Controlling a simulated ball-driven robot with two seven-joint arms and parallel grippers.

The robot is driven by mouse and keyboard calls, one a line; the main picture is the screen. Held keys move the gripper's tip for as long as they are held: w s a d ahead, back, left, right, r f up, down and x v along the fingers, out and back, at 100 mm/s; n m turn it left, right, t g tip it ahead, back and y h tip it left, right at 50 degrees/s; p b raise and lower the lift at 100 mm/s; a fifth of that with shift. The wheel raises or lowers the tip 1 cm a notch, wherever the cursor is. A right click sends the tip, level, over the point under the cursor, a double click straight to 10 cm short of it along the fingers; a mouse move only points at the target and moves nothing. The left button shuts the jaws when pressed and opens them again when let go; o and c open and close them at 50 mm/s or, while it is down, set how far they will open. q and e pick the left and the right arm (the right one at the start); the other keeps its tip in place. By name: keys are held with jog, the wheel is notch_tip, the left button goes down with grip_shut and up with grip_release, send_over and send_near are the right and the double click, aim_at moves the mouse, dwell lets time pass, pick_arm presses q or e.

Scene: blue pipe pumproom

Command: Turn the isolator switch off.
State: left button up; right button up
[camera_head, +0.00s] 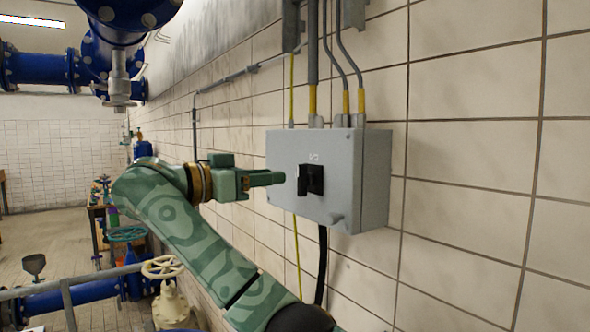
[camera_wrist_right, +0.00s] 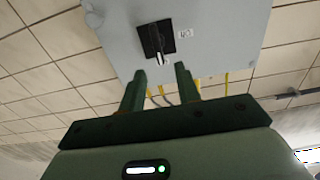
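The isolator switch is a grey box (camera_head: 345,170) on the tiled wall, with a black rotary handle (camera_head: 311,180) on its front face. My right gripper (camera_head: 280,178) is in front of the box, its fingers pointing at the handle. In the right wrist view the box (camera_wrist_right: 205,55) fills the top and the handle (camera_wrist_right: 156,42) lies beyond the fingertips. The two fingers of the right gripper (camera_wrist_right: 160,76) are apart with nothing between them, and they appear short of the handle. My left gripper is in neither view.
Conduits (camera_head: 313,60) with yellow ends enter the box from above, and a black cable (camera_head: 322,265) hangs below. Blue pipes (camera_head: 40,68) run at the upper left. A railing (camera_head: 70,285) and a cream handwheel valve (camera_head: 165,285) stand at the lower left.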

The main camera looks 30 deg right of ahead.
aim_at(298, 173)
jog(key=d, duration=0.2)
jog(key=d+p, duration=0.1)
jog(key=d, duration=0.4)
jog(key=shift+w, duration=0.25)
jog(key=shift+a, duration=0.1)
grip_shut()
